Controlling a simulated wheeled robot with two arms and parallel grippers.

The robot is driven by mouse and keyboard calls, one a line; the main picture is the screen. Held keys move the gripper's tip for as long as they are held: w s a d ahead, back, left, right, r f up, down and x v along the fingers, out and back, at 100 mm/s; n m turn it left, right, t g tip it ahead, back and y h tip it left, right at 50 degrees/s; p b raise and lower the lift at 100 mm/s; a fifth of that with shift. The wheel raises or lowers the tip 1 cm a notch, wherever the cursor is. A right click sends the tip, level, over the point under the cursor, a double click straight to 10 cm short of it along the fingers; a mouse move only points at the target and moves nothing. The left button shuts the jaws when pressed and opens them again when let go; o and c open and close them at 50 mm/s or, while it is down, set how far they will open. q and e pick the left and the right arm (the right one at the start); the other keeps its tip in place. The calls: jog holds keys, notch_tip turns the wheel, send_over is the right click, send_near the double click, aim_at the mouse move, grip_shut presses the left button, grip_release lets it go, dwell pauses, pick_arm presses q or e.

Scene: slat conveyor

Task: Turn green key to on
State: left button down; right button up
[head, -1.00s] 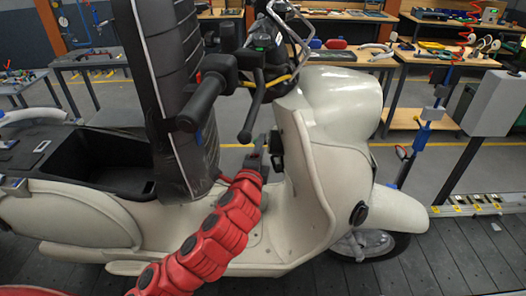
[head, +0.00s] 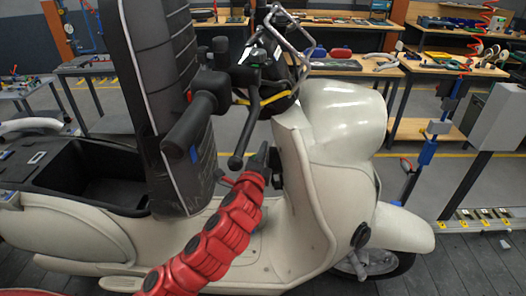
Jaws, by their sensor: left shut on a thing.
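A cream scooter (head: 352,125) stands side-on, its front wheel to the right. My red left arm reaches up from the bottom to the inner side of its front shield. My left gripper (head: 266,158) is dark and is at a small black block (head: 275,168) on that shield, below the handlebar. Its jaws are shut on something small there. The green key itself is hidden by the gripper, so its turn position cannot be seen. My right gripper is not in view.
The black handlebar grip (head: 190,125) and a lever (head: 244,135) hang just above my left gripper. The raised black seat (head: 160,75) stands to the left, over an open storage bin (head: 105,185). Workbenches (head: 345,68) stand behind. A grey box on a post (head: 495,115) is at right.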

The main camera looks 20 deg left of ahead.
pick_arm(q)
jog(key=c, duration=1.5)
grip_release()
jog(key=shift+c, duration=0.2)
grip_shut()
jog(key=shift+d, duration=0.2)
jog(key=shift+f, duration=0.1)
jog(key=t+b, duration=0.1)
jog(key=b, duration=0.3)
jog(key=r+m+t+b, duration=0.1)
jog(key=b, duration=0.3)
jog(key=shift+d+t+b, duration=0.1)
jog(key=shift+t+b, duration=0.2)
jog(key=shift+t, duration=0.1)
